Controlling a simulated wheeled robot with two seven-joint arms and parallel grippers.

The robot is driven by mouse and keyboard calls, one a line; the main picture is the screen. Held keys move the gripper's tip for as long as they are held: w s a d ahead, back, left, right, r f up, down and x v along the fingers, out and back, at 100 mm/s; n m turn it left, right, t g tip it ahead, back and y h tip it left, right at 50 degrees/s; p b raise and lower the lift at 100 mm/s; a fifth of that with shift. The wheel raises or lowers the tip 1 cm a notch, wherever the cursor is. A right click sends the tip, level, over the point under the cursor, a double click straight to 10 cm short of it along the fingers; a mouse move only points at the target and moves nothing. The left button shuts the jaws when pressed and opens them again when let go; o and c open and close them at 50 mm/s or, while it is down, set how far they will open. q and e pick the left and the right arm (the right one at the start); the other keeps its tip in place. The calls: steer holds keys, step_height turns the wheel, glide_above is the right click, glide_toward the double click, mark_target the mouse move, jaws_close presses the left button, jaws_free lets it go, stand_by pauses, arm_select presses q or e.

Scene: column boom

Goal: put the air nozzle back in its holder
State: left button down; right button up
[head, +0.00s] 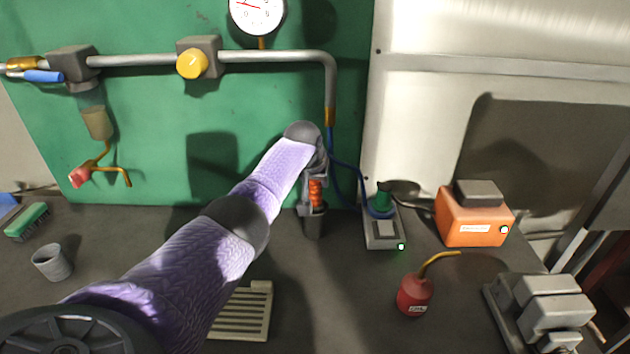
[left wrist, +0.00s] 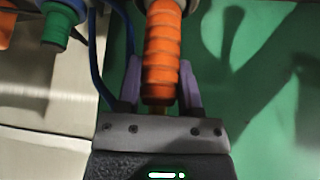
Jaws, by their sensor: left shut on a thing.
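The air nozzle appears to be the orange ribbed piece (head: 316,193) upright between the fingers of my left gripper (head: 315,186). In the left wrist view the orange piece (left wrist: 161,55) stands between the two purple fingers of that gripper (left wrist: 162,80), which is shut on it. Directly below it in the head view is a dark grey upright piece (head: 313,223). I cannot tell whether that is the holder or part of the nozzle, or whether it touches the bench. My right gripper is in neither view.
A blue hose (head: 347,163) runs down beside the gripper. To the right are a grey box with a green knob (head: 383,196), an orange box (head: 470,222) and a red oil can (head: 415,294). A slatted tray (head: 245,310) lies in front. A pipe (head: 270,56) crosses the green panel.

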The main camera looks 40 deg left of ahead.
arm_select(q)
steer(key=shift+f, duration=0.1)
steer(key=shift+c, duration=1.2)
jaws_free()
steer(key=shift+r+p, duration=0.3)
steer(key=shift+r, duration=0.15)
steer(key=p+v, duration=0.4)
steer(key=v, duration=0.7)
steer(key=shift+s+r+p, duration=0.15)
steer(key=shift+s+p, duration=0.05)
steer(key=shift+p, duration=0.2)
